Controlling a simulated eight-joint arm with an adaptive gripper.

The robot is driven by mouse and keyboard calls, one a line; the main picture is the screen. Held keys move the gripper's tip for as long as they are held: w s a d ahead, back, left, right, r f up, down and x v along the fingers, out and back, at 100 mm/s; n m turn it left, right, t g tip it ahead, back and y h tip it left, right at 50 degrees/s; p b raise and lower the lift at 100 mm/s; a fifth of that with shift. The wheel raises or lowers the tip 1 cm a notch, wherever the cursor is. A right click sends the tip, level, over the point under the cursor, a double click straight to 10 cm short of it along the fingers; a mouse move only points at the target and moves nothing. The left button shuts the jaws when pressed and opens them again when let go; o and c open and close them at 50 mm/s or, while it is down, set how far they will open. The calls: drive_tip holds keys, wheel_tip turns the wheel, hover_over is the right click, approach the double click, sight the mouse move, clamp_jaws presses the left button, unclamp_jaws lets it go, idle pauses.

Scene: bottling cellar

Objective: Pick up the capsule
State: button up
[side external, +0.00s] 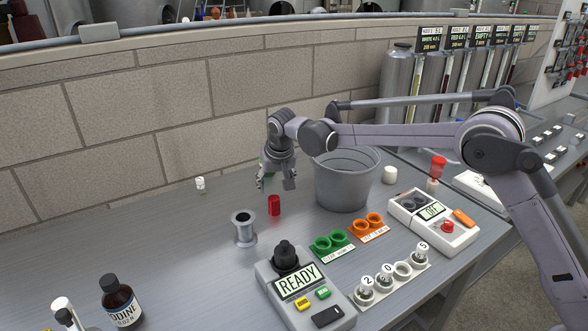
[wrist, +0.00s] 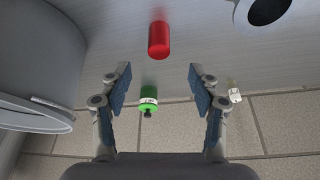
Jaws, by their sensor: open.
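The capsule appears to be the small red cylinder (side external: 274,205), upright on the grey bench. It also shows in the wrist view (wrist: 159,40) at top centre, beyond the fingertips and roughly in line with the gap between them. My gripper (side external: 275,183) is open and empty, pointing down just above and behind the red cylinder in the side view. In the wrist view both fingers (wrist: 159,84) are spread wide, with nothing touching them.
A small green labelled bottle (wrist: 149,98) stands near the wall, mostly hidden behind my gripper in the side view. A grey bucket (side external: 342,188) is close at right. A metal spool (side external: 244,230) stands front left. A small white item (side external: 200,185) is left. Open bench lies further left.

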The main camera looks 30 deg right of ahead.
sight(275, 199)
drive_tip(key=x, duration=0.5)
drive_tip(key=shift+s+x, duration=0.15)
drive_tip(key=shift+x, duration=1.2)
drive_tip(key=shift+s+x, duration=0.1)
drive_tip(key=shift+x, duration=1.2)
drive_tip(key=shift+f, duration=0.1)
drive_tip(key=c, duration=0.8)
